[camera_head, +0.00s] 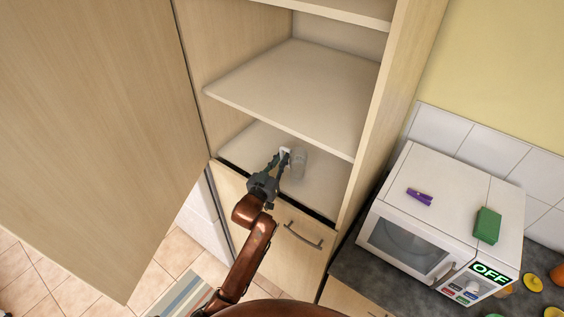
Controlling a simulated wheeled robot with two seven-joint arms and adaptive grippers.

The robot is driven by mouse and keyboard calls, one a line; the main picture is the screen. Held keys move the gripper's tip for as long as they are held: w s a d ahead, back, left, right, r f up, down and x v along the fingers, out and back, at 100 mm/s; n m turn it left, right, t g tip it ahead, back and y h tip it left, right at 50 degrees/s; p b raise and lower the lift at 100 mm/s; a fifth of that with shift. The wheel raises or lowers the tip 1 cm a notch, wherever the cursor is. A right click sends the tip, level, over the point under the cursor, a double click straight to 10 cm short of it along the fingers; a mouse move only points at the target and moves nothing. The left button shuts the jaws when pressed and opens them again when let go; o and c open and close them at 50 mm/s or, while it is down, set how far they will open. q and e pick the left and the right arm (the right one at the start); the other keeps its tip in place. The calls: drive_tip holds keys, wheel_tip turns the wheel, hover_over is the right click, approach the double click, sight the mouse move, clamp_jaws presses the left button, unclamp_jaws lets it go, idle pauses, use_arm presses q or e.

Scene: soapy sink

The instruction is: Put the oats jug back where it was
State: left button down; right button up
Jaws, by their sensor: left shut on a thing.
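My left gripper (279,161) reaches into the lower compartment of an open tall cabinet. It is shut on the oats jug (298,163), a small pale, see-through container. The jug is over the lower shelf (322,182), close to its front edge; I cannot tell whether it touches the shelf. The gripper hides part of the jug's left side. My right gripper is not in view.
The middle shelf (300,90) above is bare. The open cabinet door (90,130) stands at the left. A drawer front with a handle (303,236) is below. At the right, a microwave (440,215) carries a purple peg (419,196) and a green sponge (487,225).

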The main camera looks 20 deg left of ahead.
use_arm(q)
drive_tip(key=shift+f, duration=0.9)
drive_tip(key=shift+f, duration=0.2)
drive_tip(key=c, duration=2)
unclamp_jaws()
drive_tip(key=shift+r, duration=0.2)
drive_tip(key=s, duration=0.3)
drive_tip(key=s+a+b, duration=0.1)
drive_tip(key=s, duration=0.6)
drive_tip(key=shift+s+a+f, duration=0.15)
drive_tip(key=shift+s+a, duration=0.1)
drive_tip(key=shift+a, duration=0.05)
drive_tip(key=shift+s+a+b, duration=0.1)
drive_tip(key=shift+s+b, duration=0.25)
drive_tip(key=shift+s, duration=0.35)
